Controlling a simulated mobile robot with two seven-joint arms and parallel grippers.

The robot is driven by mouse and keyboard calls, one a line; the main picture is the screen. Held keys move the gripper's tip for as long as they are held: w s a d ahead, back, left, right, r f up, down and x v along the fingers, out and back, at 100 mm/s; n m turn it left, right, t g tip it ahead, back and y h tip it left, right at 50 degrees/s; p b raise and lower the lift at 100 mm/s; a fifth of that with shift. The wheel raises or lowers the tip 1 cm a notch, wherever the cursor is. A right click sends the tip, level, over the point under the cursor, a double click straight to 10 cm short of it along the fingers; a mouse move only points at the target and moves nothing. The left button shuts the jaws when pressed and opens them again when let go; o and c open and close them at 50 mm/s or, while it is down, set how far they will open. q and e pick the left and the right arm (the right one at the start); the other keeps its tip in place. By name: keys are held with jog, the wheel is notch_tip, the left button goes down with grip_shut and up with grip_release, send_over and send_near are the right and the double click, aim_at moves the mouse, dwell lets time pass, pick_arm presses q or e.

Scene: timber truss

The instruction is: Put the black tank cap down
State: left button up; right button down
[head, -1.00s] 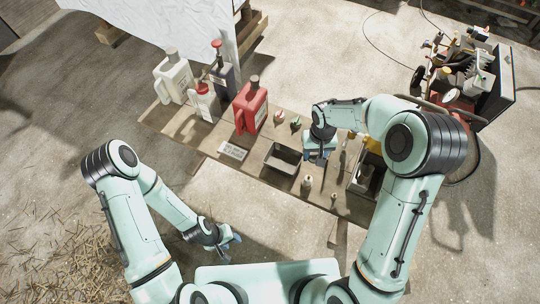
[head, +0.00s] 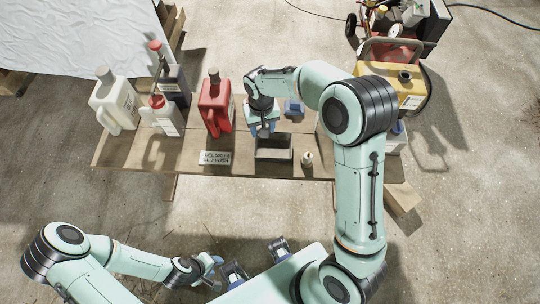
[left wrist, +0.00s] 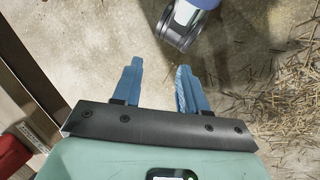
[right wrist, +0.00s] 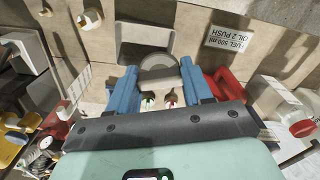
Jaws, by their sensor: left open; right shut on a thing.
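My right gripper (head: 262,130) is over the far side of a small grey tray (head: 274,154) on the plank table. In the right wrist view its blue fingers (right wrist: 160,80) are closed on a dark grey round piece, the tank cap (right wrist: 158,68). The cap shows in front of the open tray (right wrist: 146,38); whether it touches the tray I cannot tell. In the head view the cap is hidden by the gripper. My left gripper (head: 212,270) is open and empty over the floor, low in front of the table; its parted fingers show in the left wrist view (left wrist: 158,75).
A red canister (head: 214,108), white jugs (head: 115,103) and a dark bottle (head: 173,85) stand left on the table. A yellow tank (head: 392,84) stands at the right.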

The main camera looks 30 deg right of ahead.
pick_arm(q)
notch_tip(320, 180, down, 14)
jog(key=w+r+b, duration=0.1)
jog(key=w+b, duration=0.1)
jog(key=b, duration=1)
pick_arm(e)
jog(key=w+d+f+m, duration=0.2)
jog(key=w+d+m, duration=0.2)
jog(key=d, duration=0.1)
jog(key=b, duration=0.3)
send_over(272, 149)
notch_tip(272, 149, down, 14)
pick_arm(q)
jog(key=w+a+f+t+y+b, duration=0.1)
jog(key=w+a+f+t, duration=0.2)
jog(key=w+a+f, duration=0.2)
jog(key=shift+w+f+n+y+b, duration=0.4)
jog(key=shift+w+f, duration=0.25)
jog(key=shift+w, duration=0.75)
pick_arm(e)
jog(key=shift+f, duration=2.95)
jog(key=shift+f, duration=0.1)
jog(key=shift+f, duration=0.15)
jog(key=shift+c, duration=2.4)
grip_release()
pick_arm(q)
jog(key=shift+s+f, duration=0.1)
jog(key=shift+s, duration=0.05)
